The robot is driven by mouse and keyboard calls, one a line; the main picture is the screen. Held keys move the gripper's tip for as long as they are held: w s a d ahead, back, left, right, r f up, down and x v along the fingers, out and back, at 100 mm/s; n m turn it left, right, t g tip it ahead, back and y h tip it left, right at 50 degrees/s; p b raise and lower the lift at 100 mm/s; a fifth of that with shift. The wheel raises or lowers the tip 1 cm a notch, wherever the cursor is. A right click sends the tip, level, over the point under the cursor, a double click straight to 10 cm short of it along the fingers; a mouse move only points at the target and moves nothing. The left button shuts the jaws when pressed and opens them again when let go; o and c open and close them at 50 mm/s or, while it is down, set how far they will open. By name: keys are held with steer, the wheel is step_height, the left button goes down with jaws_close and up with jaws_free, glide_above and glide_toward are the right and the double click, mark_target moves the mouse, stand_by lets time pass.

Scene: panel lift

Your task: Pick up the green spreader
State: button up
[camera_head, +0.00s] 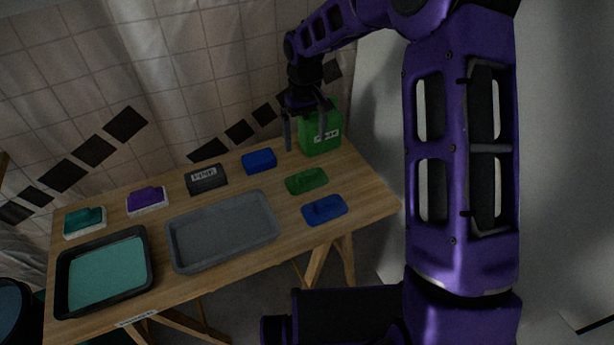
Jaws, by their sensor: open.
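A flat green spreader (306,181) lies on the wooden table towards its right end, between the green container and a similar blue piece. My gripper (305,148) hangs pointing down above the far right part of the table, behind the spreader in the picture. Its two fingers are apart with nothing seen between them. The right finger overlaps the green container (322,135) in the picture; I cannot tell whether they touch.
A blue spreader-like piece (325,209) lies in front of the green one. A grey tray (222,232) and a black tray with teal content (104,271) fill the front. A blue block (259,161), a dark labelled box (206,179), a purple item (147,200) and a teal item (84,222) stand along the back.

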mark_target(307, 173)
step_height(307, 173, down, 14)
steer(key=shift+w+d+r+b, duration=0.15)
steer(key=shift+r+b, duration=0.05)
steer(key=shift+b, duration=0.8)
steer(key=c, duration=1.3)
